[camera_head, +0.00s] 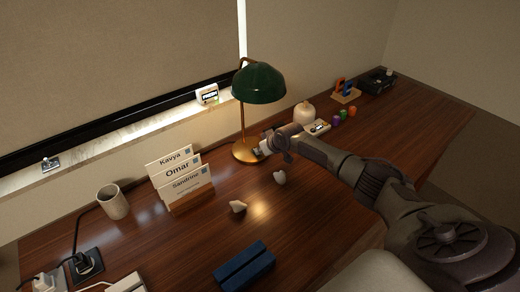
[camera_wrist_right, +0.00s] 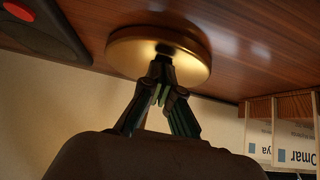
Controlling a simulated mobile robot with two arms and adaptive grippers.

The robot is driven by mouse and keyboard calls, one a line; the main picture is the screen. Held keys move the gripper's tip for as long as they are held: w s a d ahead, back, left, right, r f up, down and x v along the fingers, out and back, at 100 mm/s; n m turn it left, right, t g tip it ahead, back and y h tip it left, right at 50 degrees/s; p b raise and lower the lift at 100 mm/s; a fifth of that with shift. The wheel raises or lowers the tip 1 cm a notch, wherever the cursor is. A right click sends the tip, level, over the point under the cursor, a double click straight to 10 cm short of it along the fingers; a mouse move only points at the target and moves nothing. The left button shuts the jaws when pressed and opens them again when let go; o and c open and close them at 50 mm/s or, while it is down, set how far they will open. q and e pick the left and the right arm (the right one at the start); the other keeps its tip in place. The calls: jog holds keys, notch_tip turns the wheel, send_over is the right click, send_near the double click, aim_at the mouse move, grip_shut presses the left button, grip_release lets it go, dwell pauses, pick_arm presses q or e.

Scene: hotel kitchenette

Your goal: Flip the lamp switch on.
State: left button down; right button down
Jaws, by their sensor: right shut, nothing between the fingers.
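The lamp has a dark green dome shade (camera_head: 258,84), a thin brass stem and a round brass base (camera_head: 241,152), and it stands upright on the wooden desk. My right gripper (camera_head: 263,149) is at the right side of the base, its fingers together and empty. In the right wrist view, the fingertips (camera_wrist_right: 162,82) are close against or over the brass base (camera_wrist_right: 190,55); I cannot tell whether they touch it. No switch is clearly visible; the fingers cover part of the base. My left gripper is not in view.
Name cards (camera_head: 184,181) stand left of the lamp, with a cup (camera_head: 113,203) beyond them. A round cream pot (camera_head: 304,113) and a small tray (camera_head: 317,128) are behind my right arm.

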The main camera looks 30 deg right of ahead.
jog(key=shift+r+p, duration=0.6)
jog(key=shift+r, duration=0.2)
jog(key=shift+r+p, duration=0.3)
notch_tip(320, 180, up, 4)
jog(key=p, duration=0.4)
jog(key=shift+s+a+r, duration=0.1)
jog(key=shift+s+r, duration=0.05)
jog(key=s+f+v, duration=0.1)
jog(key=v, duration=0.8)
jog(key=s+f+b+v, duration=0.1)
jog(key=s+v, duration=0.1)
jog(key=v, duration=0.8)
jog(key=shift+f, duration=0.4)
jog(key=shift+s, duration=0.1)
